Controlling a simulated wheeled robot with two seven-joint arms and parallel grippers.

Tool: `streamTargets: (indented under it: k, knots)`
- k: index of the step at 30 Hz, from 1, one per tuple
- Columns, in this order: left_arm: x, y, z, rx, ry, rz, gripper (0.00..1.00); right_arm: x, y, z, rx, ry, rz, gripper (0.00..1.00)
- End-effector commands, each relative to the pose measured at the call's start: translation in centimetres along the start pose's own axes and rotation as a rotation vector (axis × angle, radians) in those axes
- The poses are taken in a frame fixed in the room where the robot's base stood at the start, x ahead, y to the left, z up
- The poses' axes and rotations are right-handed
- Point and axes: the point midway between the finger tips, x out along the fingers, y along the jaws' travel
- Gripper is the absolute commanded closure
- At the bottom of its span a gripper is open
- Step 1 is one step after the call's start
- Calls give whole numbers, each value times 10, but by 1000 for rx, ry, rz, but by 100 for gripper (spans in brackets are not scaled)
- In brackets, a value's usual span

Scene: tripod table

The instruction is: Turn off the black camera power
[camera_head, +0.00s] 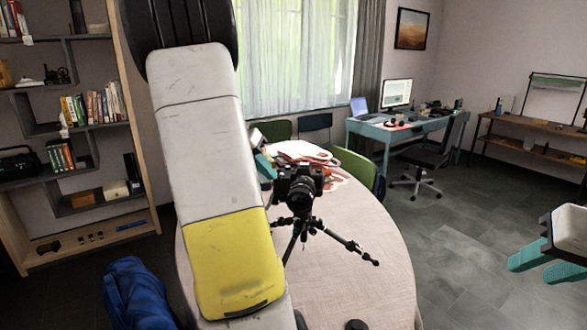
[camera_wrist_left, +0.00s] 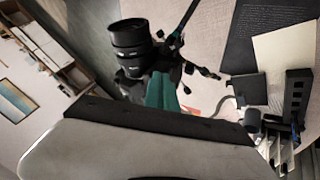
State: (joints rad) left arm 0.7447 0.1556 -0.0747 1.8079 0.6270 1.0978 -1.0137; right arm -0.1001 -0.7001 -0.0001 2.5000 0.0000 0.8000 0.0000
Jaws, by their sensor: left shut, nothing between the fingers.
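The black camera (camera_head: 299,184) sits on a small black tripod (camera_head: 313,226) on the round table, its lens facing me. My left gripper (camera_head: 264,166) is beside the camera's upper left, partly hidden behind my own arm. In the left wrist view, the black lens (camera_wrist_left: 132,46) is at upper middle, and my shut teal fingers (camera_wrist_left: 165,88) are in front of the camera body, hiding part of it. I cannot tell whether they touch it. The power switch is not distinguishable. My right gripper (camera_head: 540,264) is at the right edge, away from the table, fingers apart and empty.
The round table (camera_head: 350,290) has free room at the front and right. Papers (camera_head: 303,151) and other items lie behind the camera. A green chair (camera_head: 354,167) stands behind the table. A bookshelf (camera_head: 128,100) is at left, and a blue bag (camera_head: 137,292) is on the floor.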

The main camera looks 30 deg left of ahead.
Motion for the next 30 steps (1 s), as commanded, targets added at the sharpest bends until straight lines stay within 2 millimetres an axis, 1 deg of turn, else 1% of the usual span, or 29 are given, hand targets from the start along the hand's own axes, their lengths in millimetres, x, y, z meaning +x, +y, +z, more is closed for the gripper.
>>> streamTargets:
  k: [7, 16, 25, 28, 30]
  knots:
    - [0, -1, -2, 1, -1, 1, 100, 0, 0, 0, 0, 0, 0, 64]
    - [3, -8, -12, 1, -2, 2, 100, 0, 0, 0, 0, 0, 0, 64]
    - [3, -9, -13, 2, -2, 2, 100, 0, 0, 0, 0, 0, 0, 64]
    - [0, -9, -14, 2, -1, 1, 100, 0, 0, 0, 0, 0, 0, 64]
    - [-7, -9, -14, 2, 1, -1, 100, 0, 0, 0, 0, 0, 0, 64]
